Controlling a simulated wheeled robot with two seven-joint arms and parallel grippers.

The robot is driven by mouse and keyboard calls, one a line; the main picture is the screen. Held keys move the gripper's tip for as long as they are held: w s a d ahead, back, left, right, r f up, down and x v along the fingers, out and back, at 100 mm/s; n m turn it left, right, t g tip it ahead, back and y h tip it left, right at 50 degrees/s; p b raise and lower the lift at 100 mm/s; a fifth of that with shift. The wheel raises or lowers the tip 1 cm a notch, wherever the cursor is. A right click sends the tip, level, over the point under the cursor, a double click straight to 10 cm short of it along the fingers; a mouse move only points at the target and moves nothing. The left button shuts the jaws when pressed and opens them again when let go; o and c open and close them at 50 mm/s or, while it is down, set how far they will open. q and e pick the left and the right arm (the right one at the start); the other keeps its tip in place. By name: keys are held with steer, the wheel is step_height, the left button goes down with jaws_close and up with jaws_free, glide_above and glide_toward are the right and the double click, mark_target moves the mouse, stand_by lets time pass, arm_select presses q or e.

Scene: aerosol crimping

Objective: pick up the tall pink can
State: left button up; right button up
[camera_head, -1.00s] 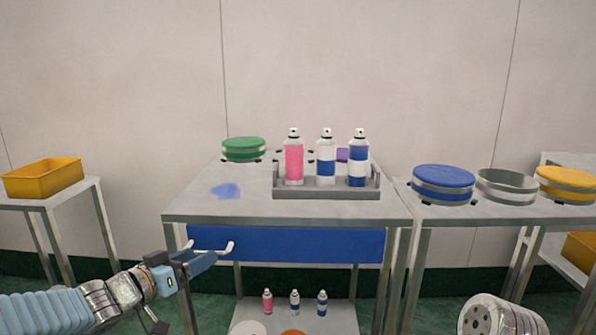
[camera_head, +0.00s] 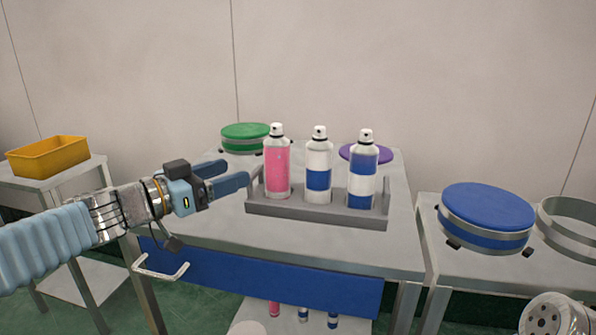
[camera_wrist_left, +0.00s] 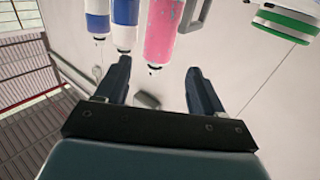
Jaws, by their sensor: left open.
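The tall pink can (camera_head: 277,168) stands upright at the left end of a grey tray (camera_head: 315,214) on the table. It has a white spray top. My left gripper (camera_head: 237,173) is open and empty just left of the can, its fingers pointing toward it and apart from it. In the left wrist view the pink can (camera_wrist_left: 161,28) shows beyond the gap between the open fingers (camera_wrist_left: 160,82). My right gripper is not in view; only part of my right arm shows at the lower right corner.
Two white-and-blue cans (camera_head: 319,180) (camera_head: 363,185) stand to the right in the same tray. A green-lidded round container (camera_head: 245,137) and a purple one (camera_head: 366,153) sit behind. A blue-lidded one (camera_head: 487,212) is on the right table. Smaller cans stand on the lower shelf.

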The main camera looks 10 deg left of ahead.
mark_target(284, 155)
arm_select(q)
steer(key=b+x, duration=0.1)
steer(key=x, duration=1.3)
steer(key=shift+w, duration=0.1)
steer(key=c, duration=0.9)
